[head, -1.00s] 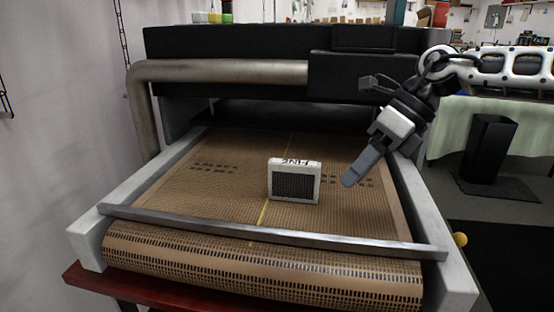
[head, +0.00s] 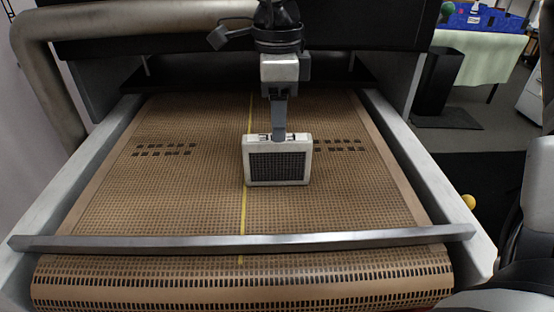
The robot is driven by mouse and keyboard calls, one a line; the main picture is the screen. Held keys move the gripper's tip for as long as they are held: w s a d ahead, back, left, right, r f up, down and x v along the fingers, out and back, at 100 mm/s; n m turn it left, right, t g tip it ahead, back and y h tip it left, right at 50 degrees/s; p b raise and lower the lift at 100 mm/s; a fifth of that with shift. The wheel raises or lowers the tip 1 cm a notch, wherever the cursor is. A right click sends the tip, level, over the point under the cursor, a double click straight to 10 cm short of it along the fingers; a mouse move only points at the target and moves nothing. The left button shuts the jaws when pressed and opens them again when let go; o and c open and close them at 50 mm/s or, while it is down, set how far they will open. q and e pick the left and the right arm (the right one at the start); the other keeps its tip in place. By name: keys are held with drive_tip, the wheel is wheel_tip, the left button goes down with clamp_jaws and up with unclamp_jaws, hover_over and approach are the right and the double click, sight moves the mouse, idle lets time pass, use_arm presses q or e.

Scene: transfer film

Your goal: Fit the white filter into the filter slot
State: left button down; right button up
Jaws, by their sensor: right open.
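The white filter (head: 278,161), a white frame around a dark mesh, stands upright on the brown perforated conveyor belt (head: 190,195), just right of the yellow line. My right gripper (head: 280,130) points down directly over or behind the filter's top edge. Its jaws are open. The fingertips overlap the filter's top in the picture, and I cannot tell whether they touch it. No filter slot can be made out. My left gripper does not show.
A metal bar (head: 240,242) crosses the front of the belt, with grey side rails (head: 430,190) on both sides. A dark machine housing (head: 150,28) spans the back. A black bin (head: 438,82) stands on the floor at right. The belt around the filter is clear.

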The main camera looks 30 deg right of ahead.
sight(277, 161)
wheel_tip(277, 161, down, 6)
drive_tip(key=shift+r+p, duration=0.15)
drive_tip(key=shift+p, duration=0.15)
clamp_jaws()
